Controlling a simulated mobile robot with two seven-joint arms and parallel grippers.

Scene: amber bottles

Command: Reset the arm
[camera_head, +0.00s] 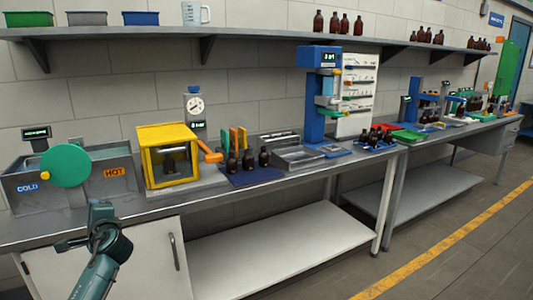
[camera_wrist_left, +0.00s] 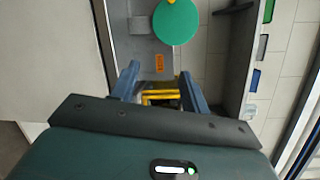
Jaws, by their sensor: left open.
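My left arm (camera_head: 102,262) comes in at the lower left of the head view, in front of the bench's white cabinet. In the left wrist view my left gripper (camera_wrist_left: 160,86) has its two blue-grey fingers spread apart, with nothing held between them. Beyond the fingers, the yellow-framed box (camera_wrist_left: 163,96) and the green disc (camera_wrist_left: 176,22) show, turned sideways. My right gripper is in neither view.
The metal bench (camera_head: 215,187) runs along the wall. On it stand the hot/cold bath (camera_head: 90,193), the yellow box (camera_head: 165,135), amber bottles (camera_head: 248,160) on a blue mat, and a blue press (camera_head: 313,100). A shelf (camera_head: 255,33) hangs above. The floor at right is clear.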

